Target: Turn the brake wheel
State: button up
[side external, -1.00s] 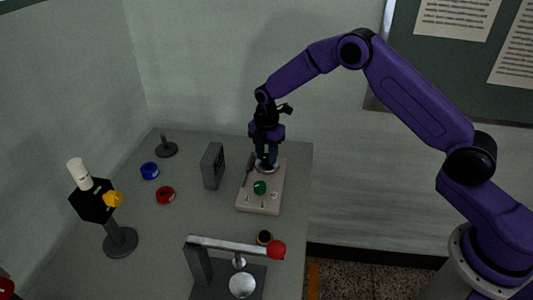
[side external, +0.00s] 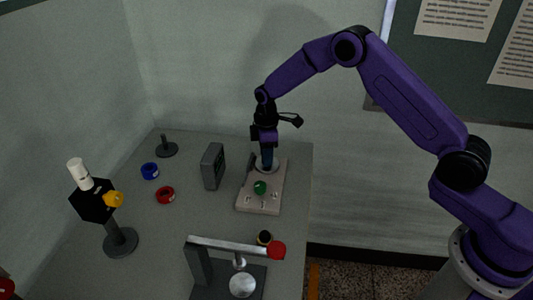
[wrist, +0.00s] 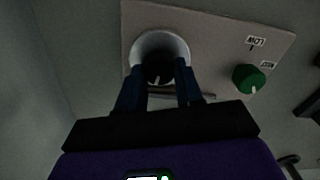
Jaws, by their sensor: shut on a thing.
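The brake wheel, a dark round knob (wrist: 157,72) with a white mark, sits inside a pale round collar (wrist: 150,42) on the light panel (side external: 262,207). My gripper (wrist: 160,80) points down at the panel's far end and its two blue fingers are shut on the dark knob, one on each side. In the side external view my gripper (side external: 267,163) hides most of the knob. A green knob (wrist: 249,79) with a white mark sits on the same panel beside the labels LOW and REST. It also shows in the side external view (side external: 260,187).
A grey box (side external: 212,166) stands just left of the panel. Blue (side external: 149,171) and red (side external: 165,195) rings lie further left. A black stand (side external: 121,240) with a yellow spool is at the left. A lever with a red ball (side external: 277,250) is in front.

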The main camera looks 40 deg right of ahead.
jog(key=m, duration=0.5)
jog(key=shift+m, duration=0.3)
jog(key=m, duration=0.4)
jog(key=shift+w, duration=0.1)
jog(key=m, duration=0.5)
jog(key=shift+d+m, duration=0.15)
jog(key=shift+m, duration=2.15)
jog(key=o, duration=1)
jog(key=shift+o, duration=0.2)
notch_tip(320, 180, up, 18)
jog(key=shift+f, duration=0.25)
